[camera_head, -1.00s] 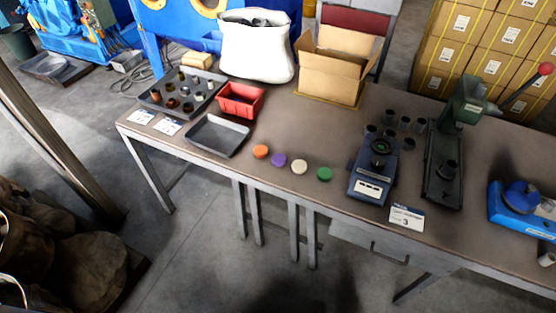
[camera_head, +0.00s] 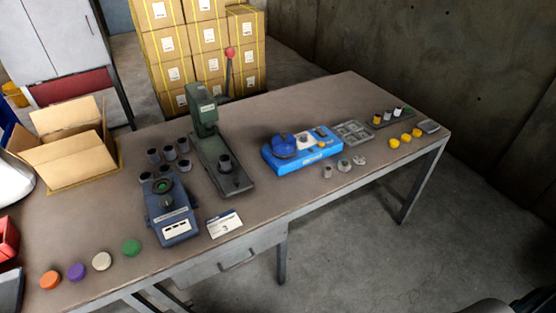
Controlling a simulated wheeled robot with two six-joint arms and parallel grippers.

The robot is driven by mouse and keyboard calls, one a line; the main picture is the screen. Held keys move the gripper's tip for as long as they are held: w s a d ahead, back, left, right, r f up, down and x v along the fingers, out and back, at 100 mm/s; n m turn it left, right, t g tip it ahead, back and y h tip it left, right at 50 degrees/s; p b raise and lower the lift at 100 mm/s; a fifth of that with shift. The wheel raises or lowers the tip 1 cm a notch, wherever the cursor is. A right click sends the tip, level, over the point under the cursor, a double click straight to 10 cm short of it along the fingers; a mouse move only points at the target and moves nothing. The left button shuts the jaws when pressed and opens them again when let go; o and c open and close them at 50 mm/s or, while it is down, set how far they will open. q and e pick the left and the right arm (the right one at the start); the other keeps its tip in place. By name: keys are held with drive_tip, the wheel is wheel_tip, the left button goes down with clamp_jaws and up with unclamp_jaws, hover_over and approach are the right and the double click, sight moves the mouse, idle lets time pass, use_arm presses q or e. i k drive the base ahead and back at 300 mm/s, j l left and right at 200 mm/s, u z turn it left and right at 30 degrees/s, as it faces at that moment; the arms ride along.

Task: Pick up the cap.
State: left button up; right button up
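Which object is the cap is not clear from the view. Four coloured round discs that look like caps lie in a row near the table's front edge at the lower left: orange (camera_head: 50,280), purple (camera_head: 76,271), white (camera_head: 101,261) and green (camera_head: 131,247). Several small yellow round pieces (camera_head: 405,138) lie near the right end of the table. Neither of my grippers can be seen.
The brown table (camera_head: 330,95) holds a blue-grey device (camera_head: 172,222), a green lever press (camera_head: 207,125), a bright blue device (camera_head: 300,155) and grey cylinders (camera_head: 168,152). An open cardboard box (camera_head: 75,160) stands left. The back middle of the table is clear.

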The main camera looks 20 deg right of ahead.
sight(78, 271)
drive_tip(key=z, duration=0.15)
drive_tip(key=u, duration=1.35)
